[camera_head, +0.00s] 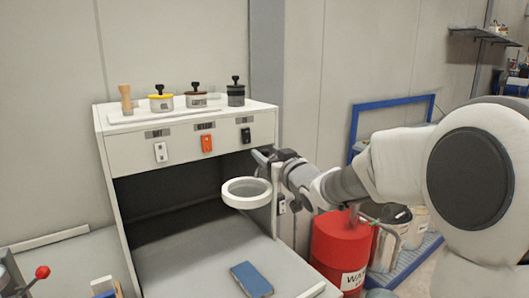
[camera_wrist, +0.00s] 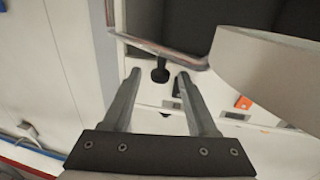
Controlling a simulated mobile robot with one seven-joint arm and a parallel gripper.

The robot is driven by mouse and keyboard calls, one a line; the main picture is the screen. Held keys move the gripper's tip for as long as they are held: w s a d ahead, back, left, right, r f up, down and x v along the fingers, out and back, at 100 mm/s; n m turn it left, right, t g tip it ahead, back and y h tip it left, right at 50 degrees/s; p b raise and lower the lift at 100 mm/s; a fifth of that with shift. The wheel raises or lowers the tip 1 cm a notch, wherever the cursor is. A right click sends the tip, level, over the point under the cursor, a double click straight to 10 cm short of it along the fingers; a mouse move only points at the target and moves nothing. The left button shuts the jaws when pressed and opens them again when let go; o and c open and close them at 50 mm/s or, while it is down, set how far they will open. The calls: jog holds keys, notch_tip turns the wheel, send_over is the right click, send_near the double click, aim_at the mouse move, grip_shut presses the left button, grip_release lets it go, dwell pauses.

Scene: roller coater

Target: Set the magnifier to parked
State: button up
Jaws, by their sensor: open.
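The magnifier is a thick white ring (camera_head: 247,192) at the right side of the cabinet opening in the head view. In the wrist view, a large pale curved piece (camera_wrist: 265,65) at upper right appears to be its rim, and a bent metal rod (camera_wrist: 160,47) joins it. My gripper (camera_head: 262,156) is above and slightly right of the ring, near the cabinet's right edge. In the wrist view my gripper (camera_wrist: 159,73) has its fingers apart with nothing held. The rod crosses just beyond the fingertips; contact cannot be told.
The white cabinet front (camera_head: 180,146) carries white, orange (camera_head: 206,143) and black (camera_head: 246,135) switches. The black one shows beyond my fingertips in the wrist view (camera_wrist: 160,72). Lidded pots (camera_head: 235,92) stand on top. A red drum (camera_head: 340,245) stands right; a blue block (camera_head: 251,279) lies in front.

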jog(key=shift+x, duration=1)
grip_shut()
dwell(0.8)
